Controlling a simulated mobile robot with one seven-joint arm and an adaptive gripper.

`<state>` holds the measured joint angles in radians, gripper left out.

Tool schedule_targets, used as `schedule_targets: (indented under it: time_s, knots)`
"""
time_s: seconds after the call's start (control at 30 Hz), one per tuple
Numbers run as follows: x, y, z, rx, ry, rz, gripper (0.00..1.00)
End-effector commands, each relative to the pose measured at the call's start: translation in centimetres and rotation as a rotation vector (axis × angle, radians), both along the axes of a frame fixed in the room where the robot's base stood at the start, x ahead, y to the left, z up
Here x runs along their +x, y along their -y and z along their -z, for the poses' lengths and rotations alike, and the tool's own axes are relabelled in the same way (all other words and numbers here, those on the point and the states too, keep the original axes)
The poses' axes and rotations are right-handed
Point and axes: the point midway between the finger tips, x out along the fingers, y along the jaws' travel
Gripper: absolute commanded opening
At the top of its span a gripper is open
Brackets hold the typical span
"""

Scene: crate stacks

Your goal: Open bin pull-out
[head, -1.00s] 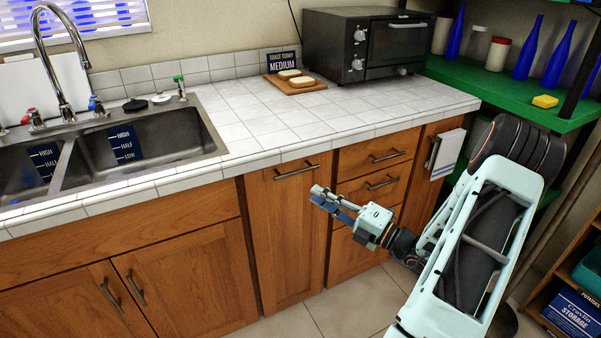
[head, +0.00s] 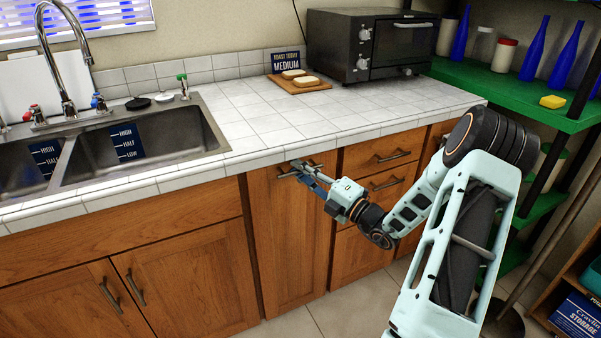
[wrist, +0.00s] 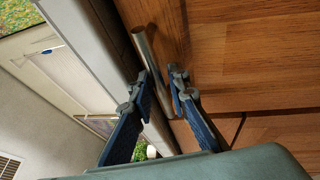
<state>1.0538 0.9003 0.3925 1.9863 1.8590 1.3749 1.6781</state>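The bin pull-out (head: 287,245) is a tall, narrow wooden front under the counter. It looks shut, flush with the fronts beside it. Its metal bar handle (head: 284,175) is horizontal near the top edge; the right part is hidden behind my fingers. My gripper (head: 302,172) is at the right part of this handle. In the wrist view my gripper (wrist: 162,82) has its two blue-padded fingers spread apart. The handle bar (wrist: 146,48) runs into the gap between the fingertips. I cannot tell whether either finger touches it.
The tiled counter edge (head: 255,160) overhangs just above the handle. Drawers (head: 385,160) with bar handles are to the right, behind my arm. Sink cabinet doors (head: 125,290) are at left. Bare floor (head: 345,305) lies below.

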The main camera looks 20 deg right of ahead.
Motion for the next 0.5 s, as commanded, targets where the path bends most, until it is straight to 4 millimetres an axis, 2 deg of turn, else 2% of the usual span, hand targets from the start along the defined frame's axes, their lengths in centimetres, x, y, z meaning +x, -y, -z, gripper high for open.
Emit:
schedule_targets:
  time_s: [0.17, 0.33, 0.5]
  knots:
    - [0.01, 0.01, -0.02, 0.000, 0.000, 0.000, 0.16]
    - [-0.02, 0.01, -0.01, 0.000, 0.000, 0.000, 0.00]
    - [-0.03, 0.01, 0.01, 0.000, 0.000, 0.000, 0.00]
